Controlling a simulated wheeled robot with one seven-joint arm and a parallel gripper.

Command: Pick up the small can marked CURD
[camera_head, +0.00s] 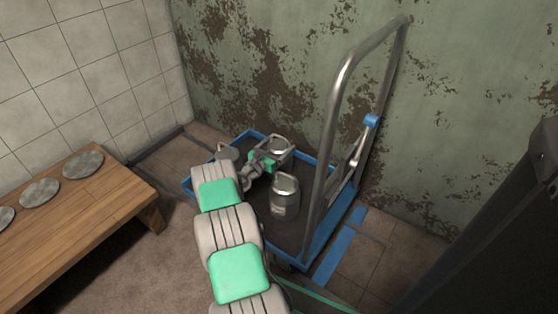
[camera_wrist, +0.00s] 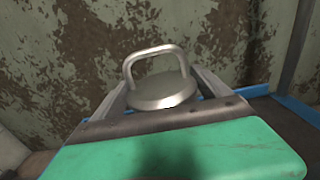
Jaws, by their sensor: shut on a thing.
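My gripper (camera_head: 277,152) is at the far part of a blue-edged cart. It is shut on a metal can (camera_head: 278,143) with a round lid. In the wrist view the can's domed lid (camera_wrist: 163,92) and raised loop handle show between the two fingers (camera_wrist: 162,84). No marking on this can shows, and its lower body is hidden, so I cannot tell whether it touches the cart. A second metal can (camera_head: 285,199) with a pale label stands upright on the cart, nearer to me. Its label is too small to read.
The cart (camera_head: 333,243) has a tall bent metal handle (camera_head: 335,110) on its right. A grey metal object (camera_head: 226,152) shows partly behind my arm. A peeling wall (camera_head: 460,110) is behind. A wooden bench (camera_head: 85,225) with round discs stands left.

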